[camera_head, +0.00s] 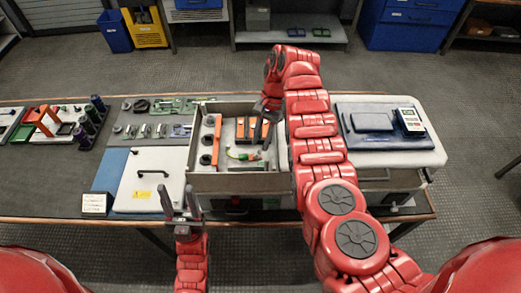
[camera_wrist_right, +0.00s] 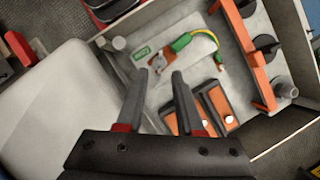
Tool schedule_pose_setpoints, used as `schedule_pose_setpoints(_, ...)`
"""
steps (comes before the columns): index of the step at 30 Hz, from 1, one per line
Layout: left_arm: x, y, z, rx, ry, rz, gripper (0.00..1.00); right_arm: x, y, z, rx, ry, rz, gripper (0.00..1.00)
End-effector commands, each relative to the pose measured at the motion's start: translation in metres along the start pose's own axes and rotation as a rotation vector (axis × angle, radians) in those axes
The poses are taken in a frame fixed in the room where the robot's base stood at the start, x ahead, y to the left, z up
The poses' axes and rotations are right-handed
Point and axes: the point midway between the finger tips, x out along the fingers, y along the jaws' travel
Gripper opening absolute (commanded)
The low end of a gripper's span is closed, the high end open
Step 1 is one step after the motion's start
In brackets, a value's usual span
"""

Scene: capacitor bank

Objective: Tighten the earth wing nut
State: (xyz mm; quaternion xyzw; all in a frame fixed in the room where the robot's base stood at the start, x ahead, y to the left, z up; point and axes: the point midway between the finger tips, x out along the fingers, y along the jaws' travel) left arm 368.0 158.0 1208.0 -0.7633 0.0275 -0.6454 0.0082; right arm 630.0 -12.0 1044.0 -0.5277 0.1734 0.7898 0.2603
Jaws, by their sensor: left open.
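The earth point in the grey open box (camera_head: 232,183) shows a green-and-yellow cable (camera_wrist_right: 203,34), a small copper-coloured plate (camera_wrist_right: 157,61) and a green label (camera_wrist_right: 141,52). The wing nut itself is too small to make out clearly; it appears to be at the plate. In the head view the cable (camera_head: 240,155) lies low in the box. My right gripper (camera_head: 262,137) is over the box, its fingers apart and empty; in the right wrist view the fingertips (camera_wrist_right: 161,72) point toward the plate, apparently above it. My left gripper (camera_head: 180,203) is open and empty in front of the white lid.
A white lid (camera_head: 150,180) with a black handle lies left. A meter (camera_head: 410,120) rests on the pale case at right. Small tools lie behind the lid.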

Motion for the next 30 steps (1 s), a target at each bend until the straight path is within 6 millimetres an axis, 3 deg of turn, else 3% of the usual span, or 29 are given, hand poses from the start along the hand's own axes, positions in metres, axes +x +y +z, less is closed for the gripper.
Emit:
schedule_pose_setpoints(6,-0.005,0.0,0.001,0.0,0.0,0.0,0.52,0.023,0.0,-0.002,0.001,-0.002,0.002,0.36)
schedule_pose_setpoints(15,-0.005,0.0,0.001,0.0,0.0,0.0,0.52,0.024,-0.001,-0.002,0.0,-0.001,0.001,0.36)
schedule_pose_setpoints(16,-0.005,0.0,0.001,0.0,0.0,0.0,0.52,0.024,-0.001,-0.002,0.0,-0.001,0.001,0.34)
schedule_pose_setpoints(22,-0.005,0.0,0.001,0.0,0.0,0.0,0.52,0.024,-0.001,-0.002,0.0,0.0,0.001,0.0)
schedule_pose_setpoints(30,-0.005,0.0,0.001,0.0,0.0,0.0,0.52,0.025,0.0,-0.001,0.0,-0.002,0.003,0.0)
